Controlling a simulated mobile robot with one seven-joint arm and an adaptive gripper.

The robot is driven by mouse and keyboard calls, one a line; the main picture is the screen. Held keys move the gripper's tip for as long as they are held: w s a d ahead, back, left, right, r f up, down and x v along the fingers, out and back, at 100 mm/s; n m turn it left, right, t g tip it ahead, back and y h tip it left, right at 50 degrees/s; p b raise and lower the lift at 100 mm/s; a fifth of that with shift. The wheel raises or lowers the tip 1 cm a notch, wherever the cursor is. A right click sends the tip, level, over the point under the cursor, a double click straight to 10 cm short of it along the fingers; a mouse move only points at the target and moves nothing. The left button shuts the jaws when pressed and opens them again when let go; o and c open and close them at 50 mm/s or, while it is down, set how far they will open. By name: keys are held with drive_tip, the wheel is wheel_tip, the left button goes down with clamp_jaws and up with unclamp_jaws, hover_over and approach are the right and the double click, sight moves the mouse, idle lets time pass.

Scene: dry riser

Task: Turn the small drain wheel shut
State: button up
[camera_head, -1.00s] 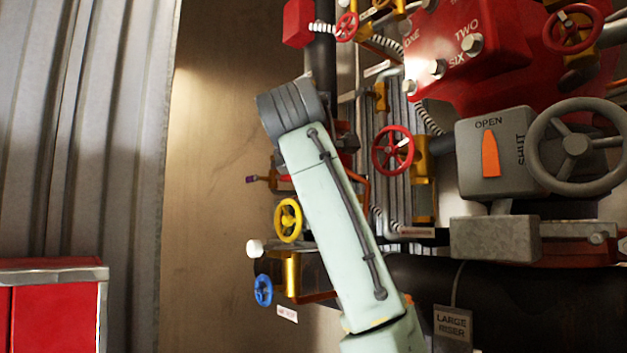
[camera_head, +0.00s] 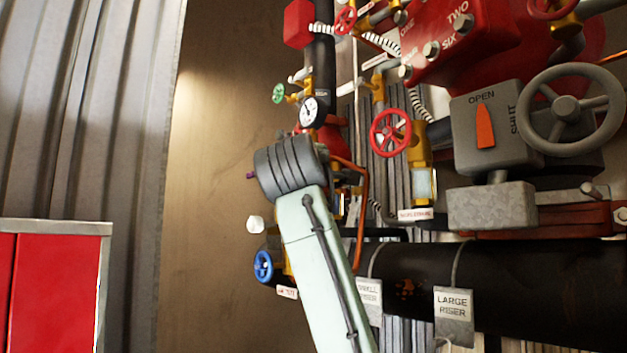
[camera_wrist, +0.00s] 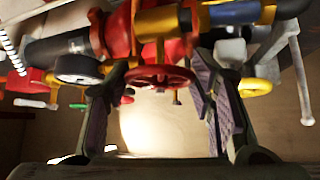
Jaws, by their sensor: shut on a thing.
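A small red handwheel (camera_wrist: 160,74) on a brass valve sits between the two fingers of my gripper (camera_wrist: 154,69) in the wrist view. The fingers stand on either side of it, shut on it. I cannot read a label on this wheel there. In the head view my own arm covers the gripper and the wheel it holds. Another red handwheel (camera_head: 390,132) on a brass valve is in plain sight right of my arm, with a white label plate (camera_head: 415,214) under it.
A grey box (camera_head: 490,128) has an orange pointer at OPEN and a large grey wheel (camera_head: 570,110). A blue wheel (camera_head: 263,266) is left of my arm, with a green wheel (camera_head: 278,94) and gauge (camera_head: 308,111) above. A red cabinet (camera_head: 50,290) stands left.

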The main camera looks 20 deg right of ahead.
drive_tip(key=shift+f+m+t+h+b, duration=0.2)
drive_tip(key=shift+m+t+h+b, duration=0.25)
drive_tip(key=shift+m+h, duration=0.55)
drive_tip(key=shift+r+m, duration=0.1)
drive_tip(key=shift+m, duration=0.3)
drive_tip(key=o, duration=1.2)
drive_tip(key=s+a, duration=0.2)
drive_tip(key=s, duration=0.3)
drive_tip(key=s+a+f, duration=0.1)
drive_tip(key=s+a, duration=0.2)
drive_tip(key=s, duration=0.1)
drive_tip(key=s+a, duration=0.3)
drive_tip(key=s, duration=0.2)
drive_tip(key=shift+s+a+f, duration=0.1)
drive_tip(key=shift+s+f, duration=0.2)
drive_tip(key=shift+f, duration=0.1)
